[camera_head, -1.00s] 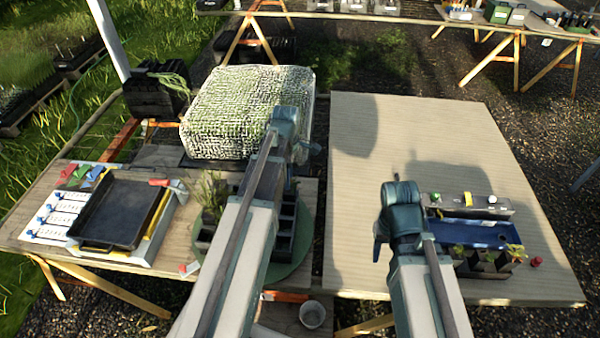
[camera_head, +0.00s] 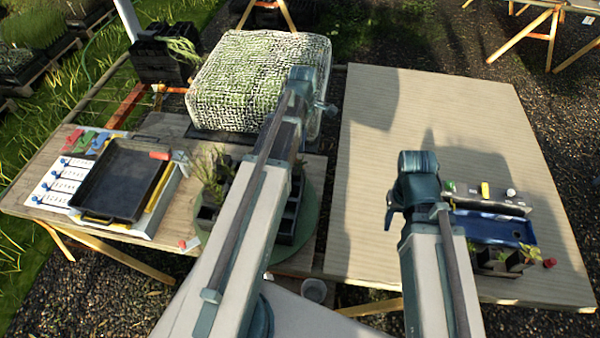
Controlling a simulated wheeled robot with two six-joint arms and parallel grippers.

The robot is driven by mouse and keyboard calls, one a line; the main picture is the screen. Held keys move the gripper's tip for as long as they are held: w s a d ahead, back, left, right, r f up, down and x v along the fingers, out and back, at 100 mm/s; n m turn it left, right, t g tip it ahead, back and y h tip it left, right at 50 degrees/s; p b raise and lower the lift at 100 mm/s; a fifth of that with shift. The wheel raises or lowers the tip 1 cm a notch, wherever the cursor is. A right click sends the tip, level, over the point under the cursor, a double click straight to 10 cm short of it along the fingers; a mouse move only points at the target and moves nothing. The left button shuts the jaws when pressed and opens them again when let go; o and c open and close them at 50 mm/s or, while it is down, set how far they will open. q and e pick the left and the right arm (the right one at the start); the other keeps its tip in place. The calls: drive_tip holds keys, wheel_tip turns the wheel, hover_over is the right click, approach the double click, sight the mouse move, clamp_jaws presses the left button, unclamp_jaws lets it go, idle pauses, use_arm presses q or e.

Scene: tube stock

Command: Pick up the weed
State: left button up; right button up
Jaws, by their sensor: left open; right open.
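A tuft of thin grassy green-brown growth (camera_head: 212,168) stands in the black cell tray (camera_head: 288,222) on the left table; I cannot tell for sure whether it is the weed. The tray sits on a round green disc (camera_head: 312,205) and is partly hidden by my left arm. My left gripper (camera_head: 322,108) is beyond the tray, over the right side of the netted block; its jaws are open and seem empty. My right gripper (camera_head: 389,214) is open over the right table, left of the blue tray (camera_head: 490,229). Small seedlings (camera_head: 528,252) stand in dark pots in front of that tray.
A dark shallow tray (camera_head: 122,180) and a white number board (camera_head: 62,180) lie on the left table. A large netted green block (camera_head: 240,80) stands behind. A grey bucket (camera_head: 314,290) is below the table edge. The right table's (camera_head: 440,100) far half is clear.

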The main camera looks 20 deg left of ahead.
use_arm(q)
drive_tip(key=b, duration=0.6)
hover_over(300, 170)
drive_tip(key=w, duration=0.1)
wheel_tip(300, 170, down, 7)
drive_tip(key=shift+w+d+r, duration=0.1)
drive_tip(key=shift+d+r, duration=0.05)
drive_tip(key=shift+r, duration=0.05)
drive_tip(key=f+b, duration=0.4)
drive_tip(key=f, duration=0.1)
drive_tip(key=shift+s+a+f+b, duration=0.1)
drive_tip(key=shift+s+a+b, duration=0.2)
drive_tip(key=shift+s+b, duration=0.1)
clamp_jaws()
